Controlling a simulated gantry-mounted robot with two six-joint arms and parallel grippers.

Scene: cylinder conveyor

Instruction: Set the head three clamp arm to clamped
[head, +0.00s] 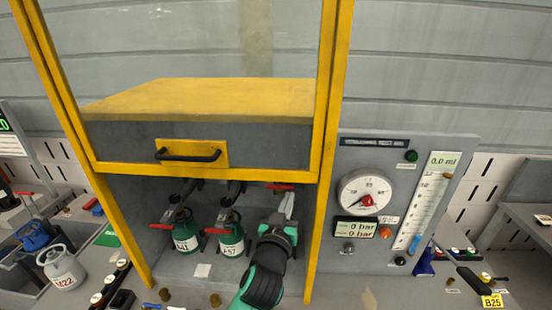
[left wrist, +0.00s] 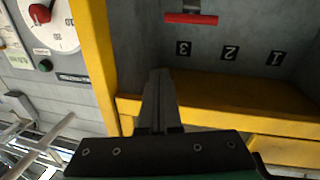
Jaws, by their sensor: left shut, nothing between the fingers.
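The head three clamp arm, a red-handled lever (head: 280,187), shows at the right of the bay under the yellow-framed guard. In the left wrist view its red handle (left wrist: 190,18) lies across the top, near the label 3 (left wrist: 183,48). My left gripper (head: 287,207) is just below the handle in the head view, shut and empty. Its closed fingers (left wrist: 158,80) point towards the bay's back wall, with a visible gap to the handle. The gripper hides part of the head three station. My right gripper is not in view.
Two green cylinders (head: 186,238) (head: 231,240) stand left of my gripper, with red handles beside them. The yellow guard frame (head: 325,150) borders the bay on the right. A gauge panel (head: 340,185) stands beyond it. A white cylinder (head: 62,270) sits at far left.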

